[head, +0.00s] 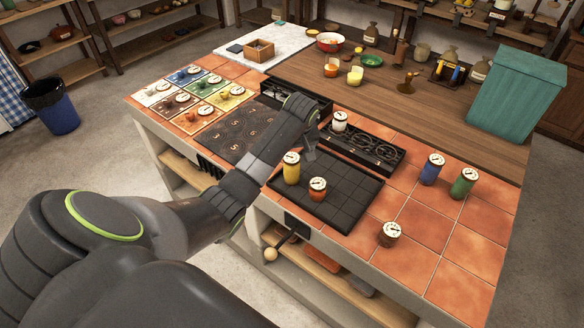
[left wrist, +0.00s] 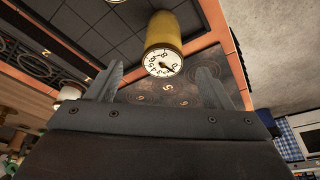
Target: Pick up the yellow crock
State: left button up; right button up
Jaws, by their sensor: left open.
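The yellow crock (head: 291,174), a small upright cylinder with a white dial on its lid, stands on the dark gridded plate (head: 345,200) near its left corner. In the left wrist view the crock (left wrist: 165,32) is at the top centre, dial towards the camera. My left gripper (head: 309,150) is just behind and above the crock in the head view. In the left wrist view its two fingers (left wrist: 157,84) are spread apart with nothing between them; the crock appears beyond the fingertips, apart from them. My right gripper is in neither view.
An orange-red crock (head: 317,192) stands close to the yellow one. A white crock (head: 339,123) stands by the black burner rack (head: 375,155). Blue (head: 431,172), green (head: 462,186) and brown (head: 389,237) crocks stand on tiles at the right. A teal bin (head: 515,95) stands behind.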

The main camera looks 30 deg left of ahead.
aim_at(293, 159)
pick_arm(q)
jog(key=x, duration=0.4)
jog(key=shift+f, duration=0.25)
jog(key=shift+a+f+p, duration=0.2)
jog(key=shift+f+p, duration=0.25)
jog(key=shift+f, duration=0.05)
jog(key=shift+x, duration=2.05)
jog(key=shift+s, duration=0.1)
jog(key=c, duration=1.1)
jog(key=shift+c, duration=1.1)
jog(key=shift+r, duration=0.1)
